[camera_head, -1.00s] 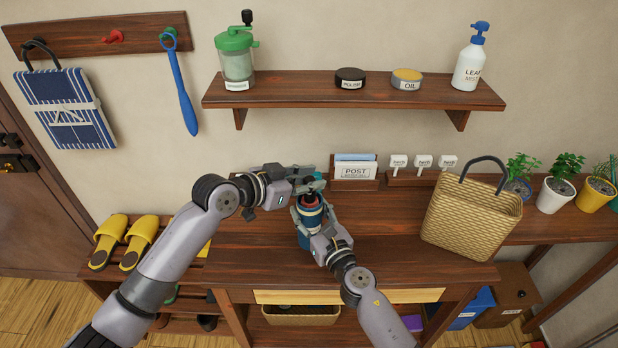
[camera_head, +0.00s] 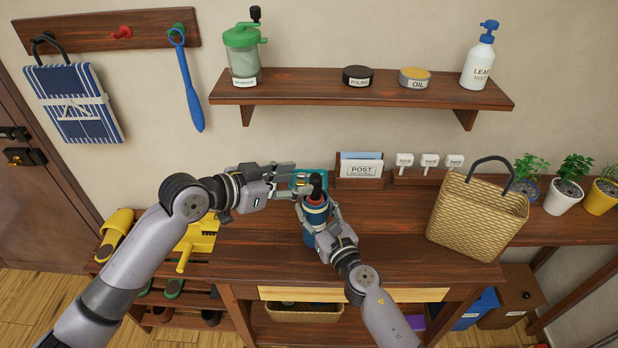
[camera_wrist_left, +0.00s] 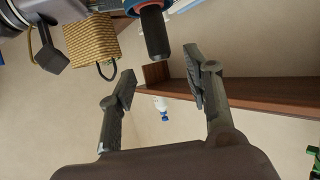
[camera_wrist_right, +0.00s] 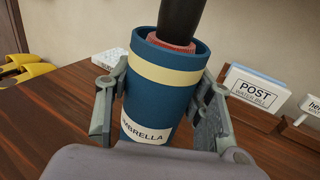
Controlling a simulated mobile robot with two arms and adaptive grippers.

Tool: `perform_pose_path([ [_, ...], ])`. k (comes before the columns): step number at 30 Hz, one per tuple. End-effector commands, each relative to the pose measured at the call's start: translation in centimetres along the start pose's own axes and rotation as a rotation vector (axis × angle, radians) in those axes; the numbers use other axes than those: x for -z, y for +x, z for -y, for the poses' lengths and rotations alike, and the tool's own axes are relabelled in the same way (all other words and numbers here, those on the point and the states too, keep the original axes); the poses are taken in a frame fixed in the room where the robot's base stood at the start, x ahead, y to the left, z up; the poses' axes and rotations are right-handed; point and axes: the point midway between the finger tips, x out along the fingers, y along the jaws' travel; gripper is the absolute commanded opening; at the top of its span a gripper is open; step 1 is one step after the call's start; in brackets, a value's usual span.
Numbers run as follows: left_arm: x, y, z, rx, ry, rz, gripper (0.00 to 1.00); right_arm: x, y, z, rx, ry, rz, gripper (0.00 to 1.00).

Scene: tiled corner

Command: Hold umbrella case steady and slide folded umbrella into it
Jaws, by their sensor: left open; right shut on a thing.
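The blue umbrella case (camera_head: 312,238) stands upright on the wooden table, with a cream band and an "UMBRELLA" label in the right wrist view (camera_wrist_right: 150,112). My right gripper (camera_head: 322,226) is shut around its side, one finger on each side in the right wrist view (camera_wrist_right: 158,105). The folded umbrella is in the case's mouth: its red part (camera_wrist_right: 168,43) sits at the rim, and its black handle (camera_head: 318,184) sticks up above. My left gripper (camera_head: 293,181) is open and empty, just left of the handle. The left wrist view shows the handle (camera_wrist_left: 153,32) beyond the spread fingers (camera_wrist_left: 160,82).
A woven basket (camera_head: 475,218) stands right on the table (camera_head: 400,250). A POST holder (camera_head: 360,183) and small herb signs (camera_head: 430,160) stand behind. A yellow thing (camera_head: 198,238) lies left. A shelf (camera_head: 350,95) hangs above. The table's front middle is clear.

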Motion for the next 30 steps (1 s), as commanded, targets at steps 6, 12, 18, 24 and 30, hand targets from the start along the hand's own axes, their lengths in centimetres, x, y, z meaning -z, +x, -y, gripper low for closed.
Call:
perform_pose_path([
  [6, -0.1, -3.9, 0.1, 0.002, 0.001, 0.001, 0.46, 0.0, 0.0, 0.0, -0.001, 0.0, 0.0, 0.2],
  [12, 0.0, -5.3, 0.0, 0.001, -0.001, 0.0, 0.46, 0.0, 0.0, 0.0, -0.001, 0.001, 0.0, 0.2],
  [18, 0.0, -5.4, 0.0, 0.0, -0.001, -0.001, 0.46, 0.0, 0.0, 0.0, -0.001, 0.001, 0.001, 0.2],
  [24, 0.0, -5.4, 0.0, 0.0, -0.001, -0.001, 0.46, 0.0, 0.0, 0.0, -0.001, 0.0, 0.001, 0.5],
  [30, 0.0, -5.4, 0.0, 0.0, -0.001, -0.001, 0.46, 0.0, 0.0, 0.0, -0.001, 0.0, 0.001, 0.63],
])
